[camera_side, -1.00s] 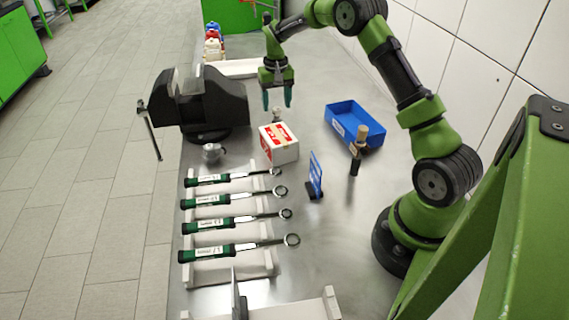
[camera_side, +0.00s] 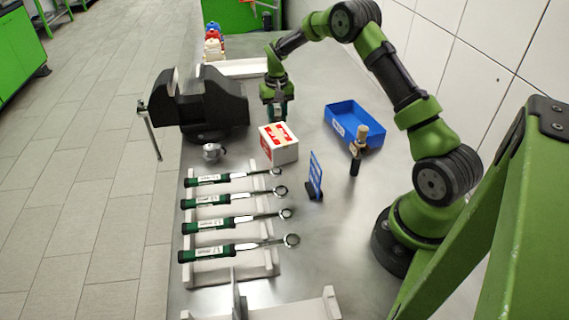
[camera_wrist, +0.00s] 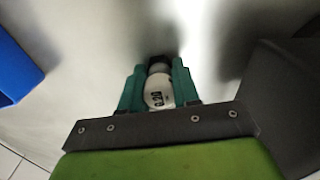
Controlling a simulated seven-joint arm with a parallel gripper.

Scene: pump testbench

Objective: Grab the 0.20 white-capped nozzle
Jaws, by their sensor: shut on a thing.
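My gripper (camera_side: 277,114) is low over the bench, behind the white-and-red box. In the wrist view my gripper (camera_wrist: 157,78) has its green fingers shut on the white-capped nozzle (camera_wrist: 158,94). The white cap lies between the fingers and carries dark print that seems to read 0.20. A darker part of the nozzle shows at the fingertips. In the side view the nozzle is hidden by my gripper and the box. I cannot tell whether it still touches the bench.
The white-and-red box (camera_side: 279,144) stands just in front of my gripper. A black vise (camera_side: 205,105) is to the left, and a blue bin (camera_side: 352,122) to the right. A brown-topped tool (camera_side: 358,150) stands by the bin. Several torque wrenches (camera_side: 235,220) lie on a white rack in front.

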